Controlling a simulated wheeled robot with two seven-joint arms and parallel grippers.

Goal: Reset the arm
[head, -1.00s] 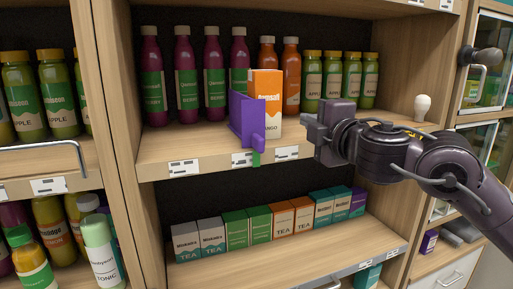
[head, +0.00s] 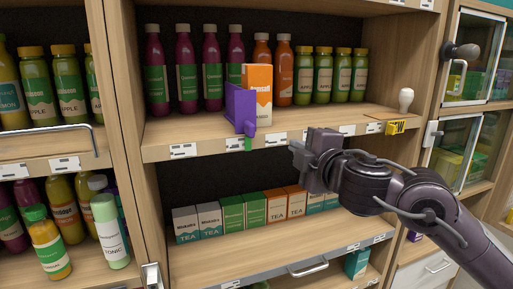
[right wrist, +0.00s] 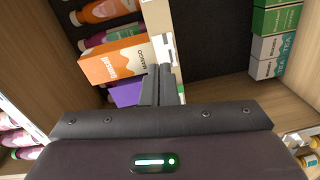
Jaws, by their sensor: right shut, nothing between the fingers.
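My right gripper (head: 304,165) is shut and empty in front of the shelf unit, level with the gap between the two shelves. It also shows in the right wrist view (right wrist: 163,85), with its fingers together. An orange and white mango carton (head: 258,95) stands upright on the upper shelf, behind and left of the gripper; the right wrist view shows it too (right wrist: 112,62). A purple bracket-like piece (head: 240,110) stands at the shelf edge just left of the carton, apart from the gripper. My left gripper is not in view.
The upper shelf (head: 330,122) holds purple, orange and green bottles at the back. Several tea boxes (head: 232,213) line the lower shelf, partly hidden by my right arm. Glass-door cabinets (head: 460,140) stand at the right. A bottle rack with a metal rail (head: 50,129) is at the left.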

